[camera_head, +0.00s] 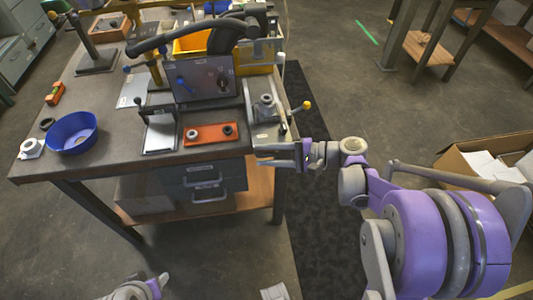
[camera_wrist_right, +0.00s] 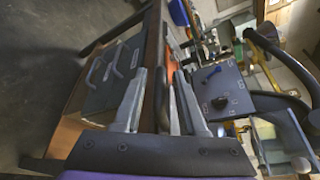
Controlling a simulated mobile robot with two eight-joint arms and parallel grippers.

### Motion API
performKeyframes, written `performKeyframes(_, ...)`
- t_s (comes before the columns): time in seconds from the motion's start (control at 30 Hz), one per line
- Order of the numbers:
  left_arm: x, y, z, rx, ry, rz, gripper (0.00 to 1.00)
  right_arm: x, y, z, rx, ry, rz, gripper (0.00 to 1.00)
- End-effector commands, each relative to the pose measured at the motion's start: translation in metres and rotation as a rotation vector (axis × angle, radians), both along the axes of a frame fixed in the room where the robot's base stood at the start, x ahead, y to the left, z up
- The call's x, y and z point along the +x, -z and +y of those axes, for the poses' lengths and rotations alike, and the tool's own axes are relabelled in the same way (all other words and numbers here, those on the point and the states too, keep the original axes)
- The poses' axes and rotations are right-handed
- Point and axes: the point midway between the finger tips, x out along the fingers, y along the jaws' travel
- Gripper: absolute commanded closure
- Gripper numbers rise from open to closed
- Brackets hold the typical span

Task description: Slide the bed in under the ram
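The machine on the bench has an upright dark panel (camera_head: 203,84) with a thick black curved arm above it. A pale flat plate (camera_head: 160,137) lies in front of the panel's left side. To the panel's right is a light grey slide (camera_head: 251,100) with a grey round fitting (camera_head: 264,106) beside it. I cannot tell for sure which part is the bed, and the ram is not clearly seen. My right gripper (camera_head: 268,155) is at the bench's right front edge, open, its fingers pointing left; they also show in the wrist view (camera_wrist_right: 160,105). My left gripper (camera_head: 160,281) is low at the bottom edge, mostly cut off.
A blue bowl (camera_head: 73,132) is at the left. A yellow-knobbed lever (camera_head: 306,104) stands out at the right edge. A cardboard box (camera_head: 465,165) is on the floor at right.

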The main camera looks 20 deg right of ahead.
Motion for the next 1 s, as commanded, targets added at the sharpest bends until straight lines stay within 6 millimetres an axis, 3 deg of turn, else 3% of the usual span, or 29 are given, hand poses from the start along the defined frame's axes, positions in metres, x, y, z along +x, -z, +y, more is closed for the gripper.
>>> performKeyframes(0.03, 0.0000, 0.0000, 0.0000, 0.000, 0.000, 0.000, 0.50, -0.0001, 0.0000, -0.0001, 0.000, 0.000, 0.000, 0.70)
performKeyframes(0.2, 0.0000, 0.0000, 0.0000, 0.000, 0.000, 0.000, 0.50, -0.0004, 0.0004, -0.0001, -0.001, -0.001, 0.001, 1.00)
performKeyframes(1.0, 0.0000, 0.0004, 0.0000, 0.000, 0.000, 0.000, 0.50, -0.0026, 0.0023, 0.0010, -0.003, -0.005, 0.004, 1.00)
